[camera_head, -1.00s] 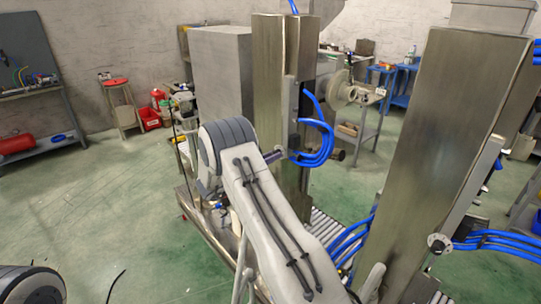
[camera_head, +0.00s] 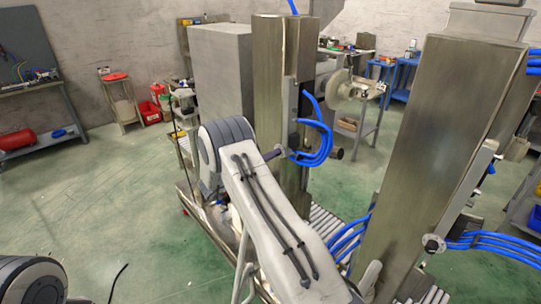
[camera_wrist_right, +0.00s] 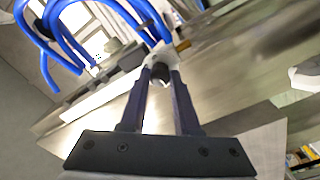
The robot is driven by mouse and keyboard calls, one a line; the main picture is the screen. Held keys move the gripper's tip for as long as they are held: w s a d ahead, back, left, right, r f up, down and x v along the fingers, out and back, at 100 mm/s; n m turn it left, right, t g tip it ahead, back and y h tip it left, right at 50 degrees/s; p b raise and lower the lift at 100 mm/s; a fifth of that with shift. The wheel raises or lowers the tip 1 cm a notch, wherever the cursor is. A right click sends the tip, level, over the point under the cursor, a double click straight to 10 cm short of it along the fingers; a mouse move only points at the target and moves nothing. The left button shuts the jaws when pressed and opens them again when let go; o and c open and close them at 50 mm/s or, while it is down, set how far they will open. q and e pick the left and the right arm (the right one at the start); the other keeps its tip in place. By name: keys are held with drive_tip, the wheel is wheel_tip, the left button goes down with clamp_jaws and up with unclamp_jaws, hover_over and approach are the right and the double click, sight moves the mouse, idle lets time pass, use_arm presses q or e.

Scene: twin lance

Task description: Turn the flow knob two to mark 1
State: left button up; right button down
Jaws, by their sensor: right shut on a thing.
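My right gripper (camera_head: 276,153) reaches the left steel column (camera_head: 268,90) beside a bundle of blue hoses; my own arm hides most of it. My left gripper is out of view.
Blue hoses (camera_head: 318,140) loop close to the right gripper, and more (camera_head: 490,240) leave the right column. A roller conveyor (camera_head: 325,220) runs between the columns. A bench (camera_head: 45,140) stands at the far left; the green floor there is mostly open.

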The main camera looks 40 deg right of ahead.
idle(0.5)
drive_tip(key=c, duration=0.6)
unclamp_jaws()
drive_tip(key=shift+s+a+f+b, duration=0.15)
drive_tip(key=shift+a+b, duration=1.05)
drive_tip(key=shift+a, duration=1.45)
drive_tip(key=shift+s+a+r+b, duration=0.1)
drive_tip(key=shift+s+a+b, duration=0.15)
drive_tip(key=shift+a+b, duration=1.65)
drive_tip(key=shift+a+f+p, duration=0.1)
drive_tip(key=shift+a+p, duration=0.6)
drive_tip(key=shift+p, duration=0.1)
